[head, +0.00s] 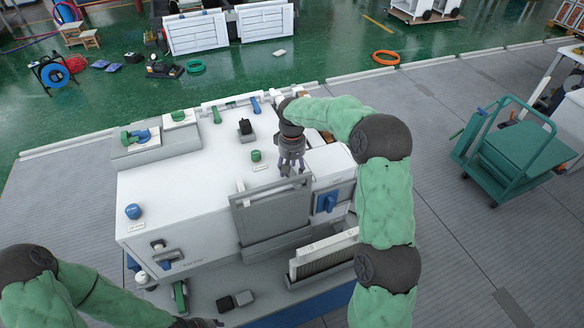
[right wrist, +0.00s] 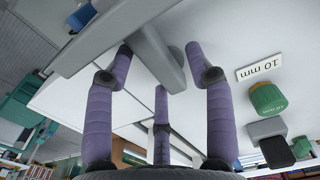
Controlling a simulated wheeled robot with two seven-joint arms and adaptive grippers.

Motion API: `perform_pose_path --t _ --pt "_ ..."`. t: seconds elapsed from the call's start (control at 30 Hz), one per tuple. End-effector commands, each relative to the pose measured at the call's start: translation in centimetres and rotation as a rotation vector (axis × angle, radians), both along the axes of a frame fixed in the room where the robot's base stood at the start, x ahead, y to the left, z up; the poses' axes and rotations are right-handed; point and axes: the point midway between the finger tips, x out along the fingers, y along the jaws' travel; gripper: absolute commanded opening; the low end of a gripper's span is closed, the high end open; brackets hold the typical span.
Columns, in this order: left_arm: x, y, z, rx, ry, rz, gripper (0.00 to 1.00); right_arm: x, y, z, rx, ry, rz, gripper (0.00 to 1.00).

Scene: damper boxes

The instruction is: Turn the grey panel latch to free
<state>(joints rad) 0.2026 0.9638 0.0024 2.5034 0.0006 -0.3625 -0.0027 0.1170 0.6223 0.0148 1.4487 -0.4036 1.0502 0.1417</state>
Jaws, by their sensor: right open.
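The grey panel (head: 272,212) stands tilted on the front edge of the white box, with a raised strip along its top. A grey bar (right wrist: 150,45) with a rounded end shows in the right wrist view, joined to a wider grey plate; I cannot tell whether it is the latch. My right gripper (head: 291,168) is over the panel's upper right corner. Its purple fingers (right wrist: 160,70) are spread, with the bar between them; contact is unclear. My left gripper (head: 207,322) barely shows at the bottom edge; its fingers are too cut off to read.
The white box (head: 185,205) carries a green knob (head: 256,155), a black block (head: 246,127) and a blue knob (head: 133,211). A blue switch (head: 327,202) sits right of the panel. A vented block (head: 323,256) stands in front. A green cart (head: 515,150) is far right.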

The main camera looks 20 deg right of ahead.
Motion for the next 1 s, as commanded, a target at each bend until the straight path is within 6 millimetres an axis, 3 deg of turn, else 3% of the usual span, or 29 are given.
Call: perform_pose_path --t 0.17,0.37,0.4,0.77,1.0 --pt "0.00 0.00 0.00 0.000 0.000 0.000 0.40 0.00 -0.01 -0.01 0.000 0.000 0.000 0.54" --pt "0.00 0.00 0.00 0.000 0.000 0.000 0.40 0.00 0.00 0.01 0.000 0.000 0.000 0.03" --pt "0.00 0.00 0.00 0.000 0.000 0.000 0.40 0.00 -0.01 0.01 0.000 0.000 0.000 0.00" --pt "0.00 0.00 -0.15 0.000 0.000 0.000 0.40 -0.01 0.03 -0.02 0.000 -0.001 -0.033 0.00" --pt "0.01 0.00 -0.64 0.000 0.000 0.000 0.40 -0.02 0.13 -0.09 0.001 -0.002 -0.162 0.00"
